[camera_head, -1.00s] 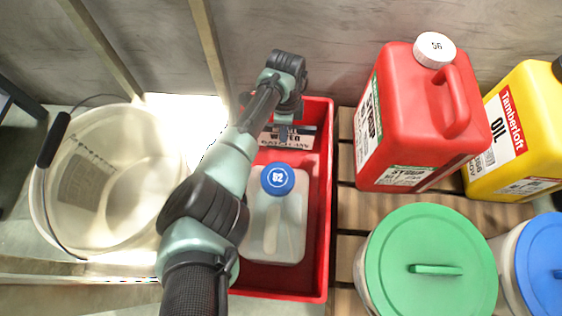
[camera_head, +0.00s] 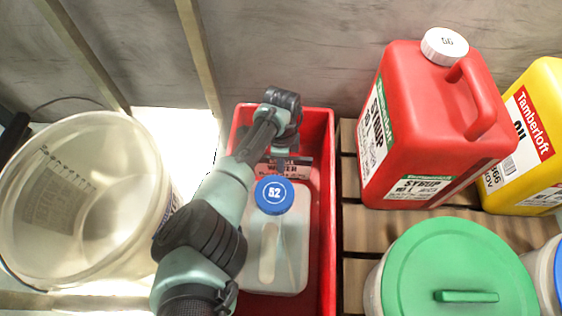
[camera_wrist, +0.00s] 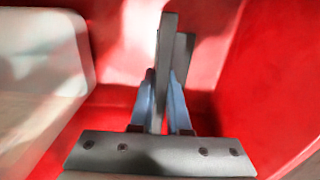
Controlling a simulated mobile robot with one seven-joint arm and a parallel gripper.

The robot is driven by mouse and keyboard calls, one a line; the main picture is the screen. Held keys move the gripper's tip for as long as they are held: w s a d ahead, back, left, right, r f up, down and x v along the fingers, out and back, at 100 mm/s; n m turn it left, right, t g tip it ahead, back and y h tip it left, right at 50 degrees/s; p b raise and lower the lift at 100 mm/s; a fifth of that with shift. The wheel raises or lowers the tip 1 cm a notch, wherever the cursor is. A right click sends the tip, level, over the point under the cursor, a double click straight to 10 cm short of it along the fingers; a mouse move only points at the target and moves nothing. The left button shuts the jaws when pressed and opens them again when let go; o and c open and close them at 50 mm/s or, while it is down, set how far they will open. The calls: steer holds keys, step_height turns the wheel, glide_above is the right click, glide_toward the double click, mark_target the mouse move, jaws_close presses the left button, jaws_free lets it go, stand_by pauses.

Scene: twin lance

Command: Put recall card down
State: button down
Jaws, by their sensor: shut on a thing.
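The recall card (camera_head: 298,170), a pale card with dark "WATER" lettering, is in the red crate (camera_head: 326,215), between the translucent jug with the blue "52" cap (camera_head: 275,195) and the crate's far wall. My gripper (camera_head: 282,153) is above it and shut on it. In the wrist view, the card (camera_wrist: 163,50) shows nearly edge-on as a thin grey slab between the fingertips of my gripper (camera_wrist: 164,88). The jug (camera_wrist: 40,80) is to its left, and red crate walls surround it. I cannot tell if the card's lower edge touches the crate floor.
A clear bucket (camera_head: 85,200) stands left of the crate. A red syrup canister (camera_head: 425,130), a yellow oil canister (camera_head: 535,130) and a green-lidded tub (camera_head: 460,270) stand on wooden slats to the right. A grey wall (camera_head: 300,50) runs behind.

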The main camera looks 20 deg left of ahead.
steer(key=c, duration=1.3)
jaws_free()
steer(key=shift+f, duration=0.15)
steer(key=shift+c, duration=0.2)
steer(key=o, duration=0.5)
steer(key=shift+c, duration=0.2)
step_height(320, 180, up, 12)
steer(key=p, duration=1)
steer(key=shift+r, duration=0.2)
